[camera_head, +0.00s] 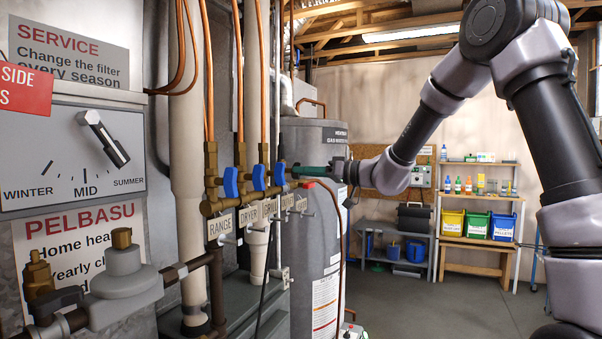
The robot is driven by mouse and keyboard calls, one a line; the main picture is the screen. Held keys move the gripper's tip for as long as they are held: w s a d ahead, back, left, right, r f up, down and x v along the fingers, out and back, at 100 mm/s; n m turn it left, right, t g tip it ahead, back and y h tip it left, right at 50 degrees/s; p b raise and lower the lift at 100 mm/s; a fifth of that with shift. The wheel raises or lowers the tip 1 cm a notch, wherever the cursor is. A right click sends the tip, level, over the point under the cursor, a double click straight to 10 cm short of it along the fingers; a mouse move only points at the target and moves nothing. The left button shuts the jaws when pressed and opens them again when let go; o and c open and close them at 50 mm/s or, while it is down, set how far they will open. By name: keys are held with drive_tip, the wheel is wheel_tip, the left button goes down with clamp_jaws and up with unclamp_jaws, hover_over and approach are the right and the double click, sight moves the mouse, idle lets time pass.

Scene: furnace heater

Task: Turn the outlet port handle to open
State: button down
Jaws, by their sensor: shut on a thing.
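A brass manifold (220,206) carries a row of blue valve handles: a near one (230,182), a middle one (259,178) and a far one (279,174). Tags hang below the row; the nearest read RANGE (220,226) and DRYER (248,215). Which handle is the outlet port handle, I cannot tell from the tags. My gripper (290,171) reaches in from the right and is shut on the far blue handle. The handles stand roughly upright. The fingertips are small in view, and part of the far handle is hidden.
A grey water heater tank (309,238) stands just behind my gripper. Copper pipes (238,75) rise from the manifold. A white pipe (186,160) and a furnace panel with a dial (100,140) are at left. Open floor (430,308) lies at right, before shelves with bins (478,226).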

idle(0.3)
drive_tip(key=n, duration=0.4)
drive_tip(key=shift+f, duration=0.1)
drive_tip(key=c, duration=0.7)
unclamp_jaws()
drive_tip(key=v, duration=0.7)
